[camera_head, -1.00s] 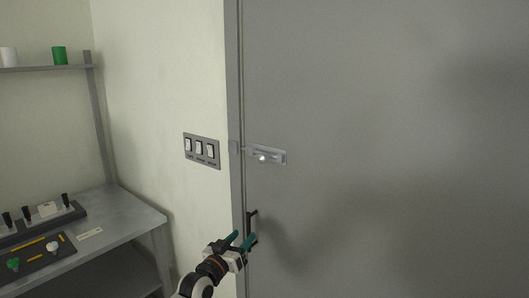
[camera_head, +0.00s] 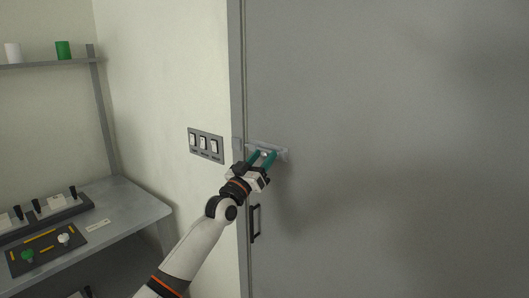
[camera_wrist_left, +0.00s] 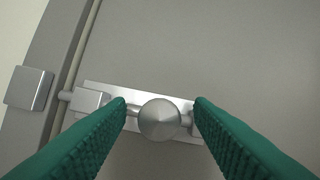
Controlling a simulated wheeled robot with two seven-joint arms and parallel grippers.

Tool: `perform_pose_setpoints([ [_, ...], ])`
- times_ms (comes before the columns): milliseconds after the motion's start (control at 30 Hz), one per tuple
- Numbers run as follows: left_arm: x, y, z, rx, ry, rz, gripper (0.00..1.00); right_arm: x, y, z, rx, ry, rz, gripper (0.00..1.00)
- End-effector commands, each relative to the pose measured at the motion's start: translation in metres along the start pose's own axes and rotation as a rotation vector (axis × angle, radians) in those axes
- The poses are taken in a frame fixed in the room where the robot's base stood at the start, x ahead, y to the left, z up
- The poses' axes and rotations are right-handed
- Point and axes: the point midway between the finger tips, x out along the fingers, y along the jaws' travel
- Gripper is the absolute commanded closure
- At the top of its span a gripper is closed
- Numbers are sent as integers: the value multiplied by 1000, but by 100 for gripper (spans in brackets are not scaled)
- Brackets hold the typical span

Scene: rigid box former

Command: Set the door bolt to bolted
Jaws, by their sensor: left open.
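The door bolt (camera_head: 280,152) is a silver plate with a sliding rod on the grey door (camera_head: 390,150), near its left edge. In the left wrist view its round knob (camera_wrist_left: 159,119) sits between my open green fingers, with a gap on each side. The square keeper (camera_wrist_left: 29,88) is on the frame, apart from the rod's end. My left gripper (camera_head: 263,159) is open at the bolt and partly hides it in the head view. My right gripper is not in view.
A black door handle (camera_head: 255,223) is below the bolt. A panel of three switches (camera_head: 205,144) is on the wall to the left. A grey workbench (camera_head: 140,205) and a shelf (camera_head: 50,65) stand further left. The door's right side is clear.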

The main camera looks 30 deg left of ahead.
Motion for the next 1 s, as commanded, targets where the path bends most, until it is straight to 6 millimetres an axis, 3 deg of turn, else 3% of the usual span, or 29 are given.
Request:
perform_pose_setpoints([
  [133, 13, 0, 1, 2, -1, 0, 52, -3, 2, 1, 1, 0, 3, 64],
  [467, 15, 0, 0, 2, 0, 1, 52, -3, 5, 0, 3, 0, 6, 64],
  [767, 15, 0, 0, 1, 1, 1, 100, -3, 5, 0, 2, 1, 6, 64],
  [1000, 14, 4, -2, 3, 0, 1, 100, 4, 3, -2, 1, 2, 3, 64],
])
